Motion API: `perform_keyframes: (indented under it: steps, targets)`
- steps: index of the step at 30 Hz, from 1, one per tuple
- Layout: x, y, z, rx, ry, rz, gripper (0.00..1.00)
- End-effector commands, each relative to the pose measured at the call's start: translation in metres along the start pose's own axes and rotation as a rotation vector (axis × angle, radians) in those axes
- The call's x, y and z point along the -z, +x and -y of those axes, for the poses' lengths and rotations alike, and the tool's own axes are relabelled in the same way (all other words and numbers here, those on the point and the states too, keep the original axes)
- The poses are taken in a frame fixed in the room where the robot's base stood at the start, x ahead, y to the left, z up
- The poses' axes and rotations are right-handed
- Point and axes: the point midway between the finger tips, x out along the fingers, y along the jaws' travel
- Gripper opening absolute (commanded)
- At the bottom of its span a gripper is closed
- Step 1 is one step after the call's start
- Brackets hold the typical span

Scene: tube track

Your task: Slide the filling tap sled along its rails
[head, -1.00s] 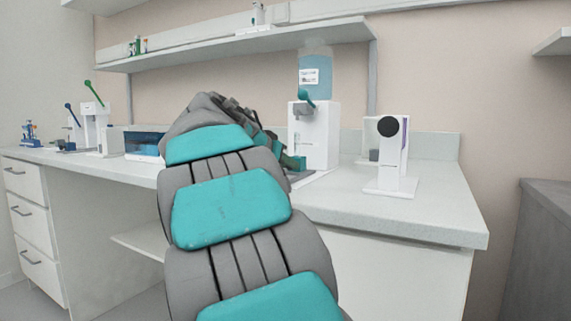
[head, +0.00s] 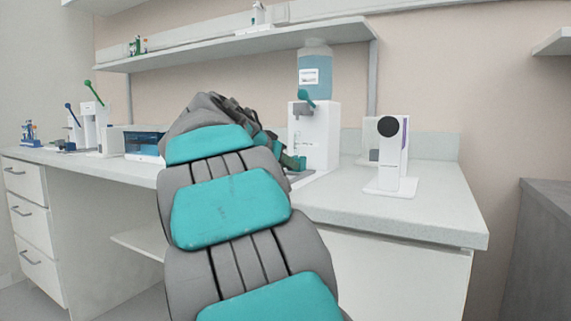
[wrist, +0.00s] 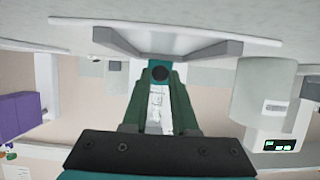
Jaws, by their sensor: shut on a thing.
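A white filling tap dispenser (head: 318,135) stands on the bench in the head view, with a teal lever (head: 306,97) and a clear blue water tank (head: 315,75) on top. My gripper (head: 292,161) is at its lower left front, mostly hidden behind my arm. The rails cannot be made out.
A white stand with a black disc (head: 390,127) is on the bench to the right. A blue box (head: 144,143) and white lever devices (head: 96,125) stand at the left. A shelf (head: 235,45) runs above. The bench's right front (head: 430,222) is clear.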

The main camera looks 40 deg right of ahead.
Motion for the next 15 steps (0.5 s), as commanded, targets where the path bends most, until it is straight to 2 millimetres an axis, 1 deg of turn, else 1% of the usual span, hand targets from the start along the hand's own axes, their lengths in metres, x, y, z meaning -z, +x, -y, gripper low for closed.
perform_keyframes:
  steps: [2, 5, 15]
  targets:
    - [-0.002, -0.003, 0.000, 0.000, 0.000, 0.000, 0.00]
    - [-0.007, -0.012, 0.001, 0.002, 0.001, -0.002, 0.00]
    - [-0.029, -0.068, 0.001, 0.004, 0.001, -0.006, 0.00]
